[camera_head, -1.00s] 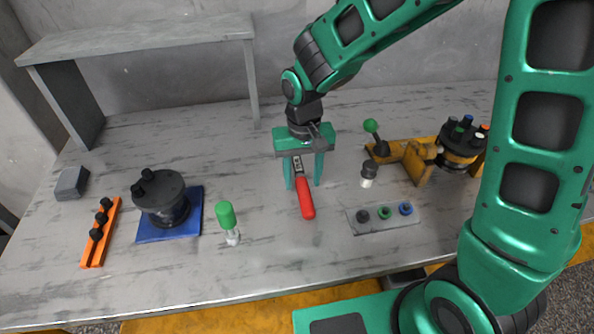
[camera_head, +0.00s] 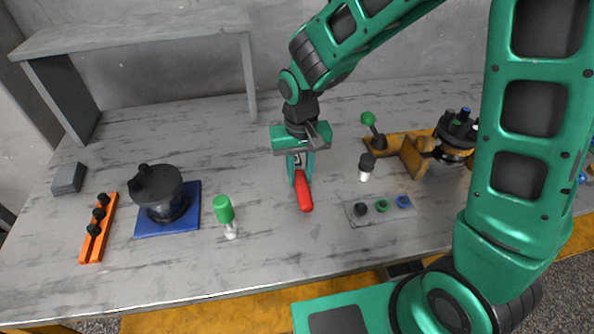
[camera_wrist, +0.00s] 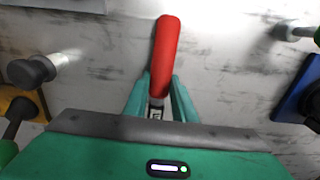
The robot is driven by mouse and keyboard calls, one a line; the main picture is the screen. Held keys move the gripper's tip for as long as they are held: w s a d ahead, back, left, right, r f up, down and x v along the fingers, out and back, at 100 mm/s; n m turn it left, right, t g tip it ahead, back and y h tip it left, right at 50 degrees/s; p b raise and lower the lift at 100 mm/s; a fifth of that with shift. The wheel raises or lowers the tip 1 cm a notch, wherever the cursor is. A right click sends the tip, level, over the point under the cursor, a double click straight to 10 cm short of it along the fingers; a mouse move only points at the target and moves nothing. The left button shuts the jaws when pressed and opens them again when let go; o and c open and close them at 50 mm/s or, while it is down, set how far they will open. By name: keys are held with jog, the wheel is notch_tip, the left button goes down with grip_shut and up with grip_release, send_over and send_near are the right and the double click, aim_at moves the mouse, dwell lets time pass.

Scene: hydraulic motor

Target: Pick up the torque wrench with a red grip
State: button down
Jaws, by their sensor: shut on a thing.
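The torque wrench (camera_head: 302,190) has a red grip and a metal shaft. In the head view its grip points toward the table's front edge. My gripper (camera_head: 300,171) is over it at the middle of the table, shut on the wrench where the shaft meets the grip. In the wrist view the red grip (camera_wrist: 166,52) extends up and away from between the green fingers of my gripper (camera_wrist: 160,97). The wrench's far end is hidden by my gripper. I cannot tell whether the wrench touches the table.
Right are a black-topped piece (camera_head: 366,166), a grey plate with rings (camera_head: 360,219) and a yellow fixture (camera_head: 411,156). A shelf (camera_head: 140,34) stands behind.

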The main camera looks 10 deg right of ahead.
jog(key=r, duration=0.4)
jog(key=shift+s+a+r, duration=0.1)
jog(key=shift+a+r, duration=0.05)
jog(key=shift+a, duration=0.05)
jog(key=s+a+r, duration=0.6)
jog(key=s+a, duration=0.1)
jog(key=s, duration=0.1)
jog(key=shift+a+r, duration=0.2)
jog(key=shift+a, duration=0.15)
jog(key=shift+s, duration=0.1)
jog(key=c, duration=2.2)
grip_release()
grip_shut()
